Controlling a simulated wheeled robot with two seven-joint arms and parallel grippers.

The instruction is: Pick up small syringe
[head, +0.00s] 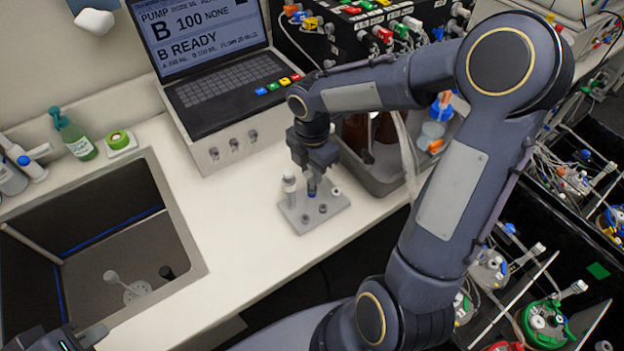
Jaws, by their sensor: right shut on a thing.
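A small grey rack (328,215) with several holes stands on the white counter. My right gripper (312,174) points down over the rack. It is shut on a small syringe (311,190), which is mostly hidden by the fingers; a bit of blue shows at its lower end. I cannot tell whether the syringe is still seated in the rack. A white syringe-like piece (289,188) stands upright at the rack's left side, close to the gripper. My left gripper (75,341) is only partly in view at the bottom left corner, and its fingers cannot be made out.
A pump unit with a screen (205,40) stands behind the rack. A grey bin (385,180) with bottles is close on the right. A sink (100,240) opens at the left, with a green bottle (75,137) behind it. Counter between sink and rack is clear.

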